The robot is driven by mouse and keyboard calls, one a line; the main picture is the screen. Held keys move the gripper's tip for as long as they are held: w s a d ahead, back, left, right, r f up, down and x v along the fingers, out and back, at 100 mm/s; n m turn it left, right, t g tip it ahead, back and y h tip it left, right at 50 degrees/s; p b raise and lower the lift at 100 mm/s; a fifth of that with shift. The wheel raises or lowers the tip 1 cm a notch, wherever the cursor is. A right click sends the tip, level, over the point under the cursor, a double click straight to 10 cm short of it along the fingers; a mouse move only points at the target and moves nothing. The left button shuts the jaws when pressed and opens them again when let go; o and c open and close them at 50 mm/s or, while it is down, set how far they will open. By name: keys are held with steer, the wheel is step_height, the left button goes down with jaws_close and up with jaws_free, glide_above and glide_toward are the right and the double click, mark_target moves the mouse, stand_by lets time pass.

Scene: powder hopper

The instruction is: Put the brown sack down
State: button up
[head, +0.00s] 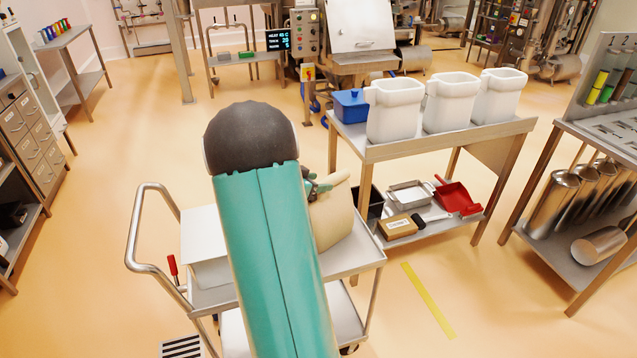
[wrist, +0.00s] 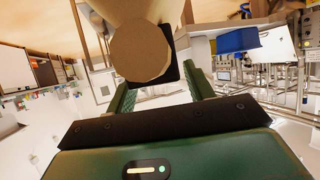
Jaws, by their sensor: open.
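The brown sack (head: 333,218) is a tan, rounded bag on the top shelf of the metal cart (head: 352,262), near its right end. My teal arm hides its left part in the head view. My gripper (head: 318,187) is at the sack's upper part. In the wrist view my open gripper (wrist: 160,90) has one green finger on each side of the sack's round tan end (wrist: 141,54). I cannot tell whether either finger touches it.
A white box (head: 203,245) stands on the cart's left. To the right, a table (head: 440,144) holds white containers (head: 393,110) and a blue box (head: 350,105); its lower shelf has a red dustpan (head: 458,198). Floor is clear around the yellow strip (head: 428,300).

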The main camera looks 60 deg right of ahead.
steer(key=w+a+r+n+t, duration=0.4)
steer(key=w+a+r+t, duration=0.2)
steer(key=w+a+r, duration=0.35)
steer(key=w+a+r+n+t, duration=0.3)
steer(key=w+a+r+t, duration=0.3)
steer(key=w+a, duration=0.5)
steer(key=w+a+r+n+t+y, duration=0.1)
steer(key=a+r+n+t+y, duration=0.15)
steer(key=a, duration=0.45)
steer(key=a+r+n+t+y, duration=0.2)
steer(key=a+n+y, duration=0.1)
steer(key=a, duration=0.4)
steer(key=s+a+n+y, duration=0.3)
steer(key=s+a, duration=0.1)
steer(key=a, duration=0.4)
steer(key=s+a+n+y, duration=0.3)
steer(key=a+n+y, duration=0.1)
steer(key=a, duration=0.5)
steer(key=s+a+f+n+g, duration=0.1)
steer(key=s+f+g, duration=0.1)
steer(key=s, duration=0.5)
steer(key=s+a+f+n+g, duration=0.2)
steer(key=s+f+g, duration=0.1)
steer(key=s, duration=0.5)
steer(key=shift+a+f+g+h, duration=0.2)
steer(key=shift+g+h, duration=0.15)
steer(key=shift+g, duration=0.1)
